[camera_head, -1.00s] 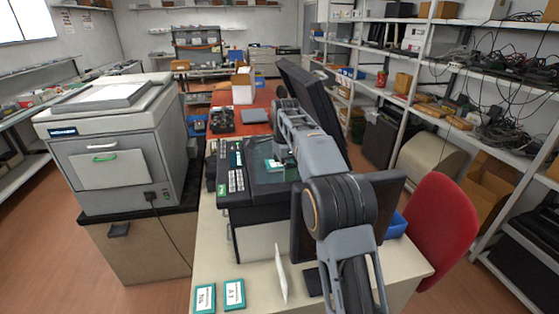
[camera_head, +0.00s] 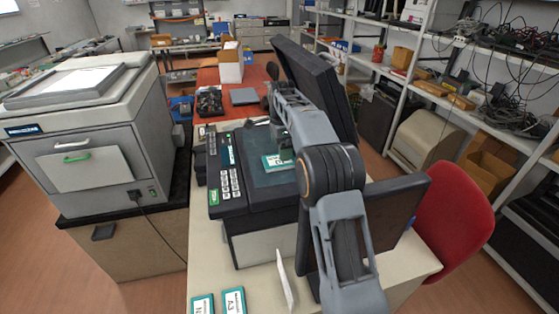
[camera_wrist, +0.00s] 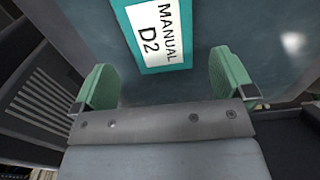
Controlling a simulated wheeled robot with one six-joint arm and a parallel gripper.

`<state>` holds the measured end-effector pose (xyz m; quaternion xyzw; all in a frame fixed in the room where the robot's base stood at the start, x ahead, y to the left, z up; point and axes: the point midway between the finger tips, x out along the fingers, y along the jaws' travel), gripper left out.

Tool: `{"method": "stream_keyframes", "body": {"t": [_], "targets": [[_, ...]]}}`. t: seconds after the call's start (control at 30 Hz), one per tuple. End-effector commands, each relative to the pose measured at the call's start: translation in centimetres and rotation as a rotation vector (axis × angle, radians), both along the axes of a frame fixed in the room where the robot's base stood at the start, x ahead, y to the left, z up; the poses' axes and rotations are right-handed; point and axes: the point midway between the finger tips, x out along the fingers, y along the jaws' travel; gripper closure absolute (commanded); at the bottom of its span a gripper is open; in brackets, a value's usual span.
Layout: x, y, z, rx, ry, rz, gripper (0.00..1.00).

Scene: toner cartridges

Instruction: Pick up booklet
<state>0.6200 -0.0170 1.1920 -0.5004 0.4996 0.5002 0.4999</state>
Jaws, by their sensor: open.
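A booklet with a white label and teal edges (camera_wrist: 160,34) lies flat on the dark top of a printer-like machine (camera_head: 262,190). Its label reads "MANUAL D2" in the wrist view. It also shows in the head view (camera_head: 273,161), partly hidden by my arm. My gripper (camera_wrist: 163,80) has two green fingers spread wide apart and is empty. The booklet is ahead of the fingers, between their lines, and its far end is cut off by the frame. In the head view my gripper is mostly hidden behind my arm links.
Two more teal booklets (camera_head: 233,301) lie on the pale table (camera_head: 205,262) at the front. A thin white upright panel (camera_head: 286,277) stands near them. Dark monitors (camera_head: 398,212) flank my arm. A large grey printer (camera_head: 95,140) stands left, a red chair (camera_head: 452,225) right.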

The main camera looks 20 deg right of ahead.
Motion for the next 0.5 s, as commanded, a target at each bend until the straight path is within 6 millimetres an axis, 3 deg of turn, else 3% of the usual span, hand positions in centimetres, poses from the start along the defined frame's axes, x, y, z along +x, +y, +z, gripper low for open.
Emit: {"method": "stream_keyframes", "body": {"t": [0.3, 0.5], "targets": [[0.0, 0.4, -3.9, 0.0, 0.002, 0.002, 0.0], [0.0, 0.3, -4.9, 0.0, 0.0, 0.001, 0.0]]}}
